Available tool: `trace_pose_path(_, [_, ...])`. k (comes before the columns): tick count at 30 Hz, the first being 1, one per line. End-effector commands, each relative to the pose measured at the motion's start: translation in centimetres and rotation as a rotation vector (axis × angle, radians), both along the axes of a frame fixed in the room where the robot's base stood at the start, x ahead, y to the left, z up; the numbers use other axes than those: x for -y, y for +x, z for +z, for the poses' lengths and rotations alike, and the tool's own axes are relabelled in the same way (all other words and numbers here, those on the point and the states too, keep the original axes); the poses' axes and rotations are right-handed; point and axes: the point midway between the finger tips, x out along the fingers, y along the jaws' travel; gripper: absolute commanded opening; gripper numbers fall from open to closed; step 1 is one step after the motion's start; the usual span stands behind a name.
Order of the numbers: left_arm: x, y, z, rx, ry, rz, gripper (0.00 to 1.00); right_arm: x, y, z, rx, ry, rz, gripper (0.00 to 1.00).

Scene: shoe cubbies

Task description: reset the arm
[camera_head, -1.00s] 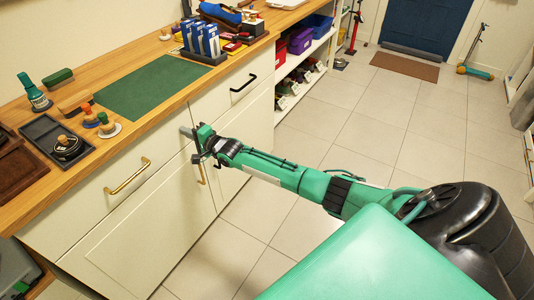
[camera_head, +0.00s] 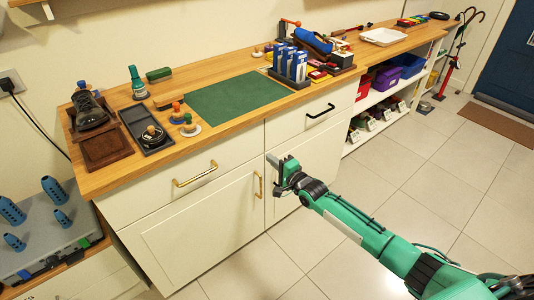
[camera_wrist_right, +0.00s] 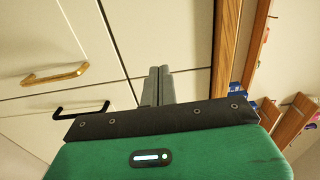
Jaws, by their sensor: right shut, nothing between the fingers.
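My right arm (camera_head: 365,232) is green and black and reaches in from the lower right in the head view. Its gripper (camera_head: 275,160) is in front of the white cabinet doors (camera_head: 205,226), below the countertop edge. In the right wrist view the two grey fingers (camera_wrist_right: 158,85) are together with nothing between them. A brass handle (camera_wrist_right: 55,75) and a black handle (camera_wrist_right: 82,110) show on the cabinet fronts there, apart from the fingers. My left gripper is not in view.
The wooden countertop (camera_head: 240,84) carries a green mat (camera_head: 236,95), a dark tray (camera_head: 146,129), blue boxes (camera_head: 290,63) and a white tray (camera_head: 383,37). A grey case (camera_head: 50,232) with blue pegs stands at left. The tiled floor (camera_head: 420,182) at right is clear.

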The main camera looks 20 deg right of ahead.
Motion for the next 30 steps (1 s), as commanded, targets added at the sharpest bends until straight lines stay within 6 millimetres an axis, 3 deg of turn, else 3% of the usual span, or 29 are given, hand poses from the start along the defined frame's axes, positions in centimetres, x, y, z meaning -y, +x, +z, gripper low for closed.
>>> trace_pose_path(8, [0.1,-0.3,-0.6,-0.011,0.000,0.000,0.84,1.3,-3.6,-0.1,-0.002,-0.001,0.000,0.00])
trace_pose_path(19, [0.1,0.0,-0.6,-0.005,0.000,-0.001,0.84,1.3,-4.9,-0.7,-0.012,-0.023,0.003,0.00])
trace_pose_path(23, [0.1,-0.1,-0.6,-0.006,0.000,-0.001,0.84,-1.0,-7.5,-4.2,-0.074,-0.162,0.029,0.00])
trace_pose_path(26, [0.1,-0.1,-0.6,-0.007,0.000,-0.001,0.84,-3.5,-11.3,-8.6,-0.154,-0.367,0.078,0.00])
trace_pose_path(30, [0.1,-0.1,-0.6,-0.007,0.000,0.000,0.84,-6.1,-18.4,-14.5,-0.276,-0.697,0.195,0.00])
